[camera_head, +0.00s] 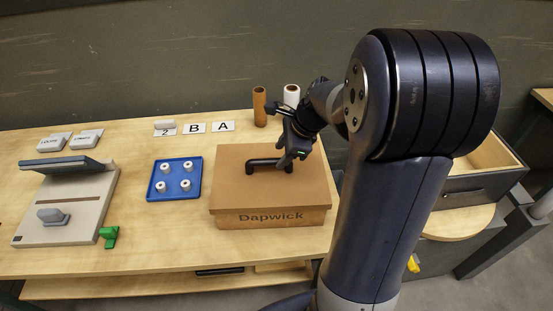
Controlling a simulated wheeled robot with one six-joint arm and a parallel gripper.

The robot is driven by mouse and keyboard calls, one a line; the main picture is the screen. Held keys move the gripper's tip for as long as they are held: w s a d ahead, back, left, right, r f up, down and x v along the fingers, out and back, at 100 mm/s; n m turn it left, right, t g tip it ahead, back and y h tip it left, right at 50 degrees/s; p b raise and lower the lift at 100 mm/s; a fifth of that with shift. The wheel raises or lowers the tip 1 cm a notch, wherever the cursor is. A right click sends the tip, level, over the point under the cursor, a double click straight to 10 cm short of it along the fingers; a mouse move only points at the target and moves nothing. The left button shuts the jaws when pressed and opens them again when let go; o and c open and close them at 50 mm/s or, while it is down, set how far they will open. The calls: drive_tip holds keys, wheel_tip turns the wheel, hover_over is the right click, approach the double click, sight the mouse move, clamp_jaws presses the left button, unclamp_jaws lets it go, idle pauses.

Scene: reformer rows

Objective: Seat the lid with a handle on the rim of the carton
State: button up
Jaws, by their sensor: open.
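The carton (312,217) is a brown box marked "Dapwick" on its front, standing on the table right of centre. The flat brown lid (240,190) lies over its top and looks level. I cannot tell from this view whether it sits fully down on the rim all round. The lid's black bar handle (262,162) stands up near its middle. My gripper (286,164) is open at the right end of the handle. The fingers are small and dark here, so contact with the handle cannot be told.
A blue tray (151,193) with several white spools lies left of the carton. Further left are a grey hinged device (85,215) and a green piece (109,236). Cards stand behind, with a brown roll (259,107) and a white roll (291,95). An open drawer (480,185) is at right.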

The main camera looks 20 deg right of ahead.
sight(275, 159)
drive_tip(key=v, duration=0.5)
drive_tip(key=shift+d+r, duration=0.15)
drive_tip(key=shift+r, duration=0.1)
drive_tip(key=x, duration=1)
drive_tip(key=shift+p, duration=0.3)
drive_tip(key=shift+r, duration=0.2)
drive_tip(key=shift+f, duration=0.1)
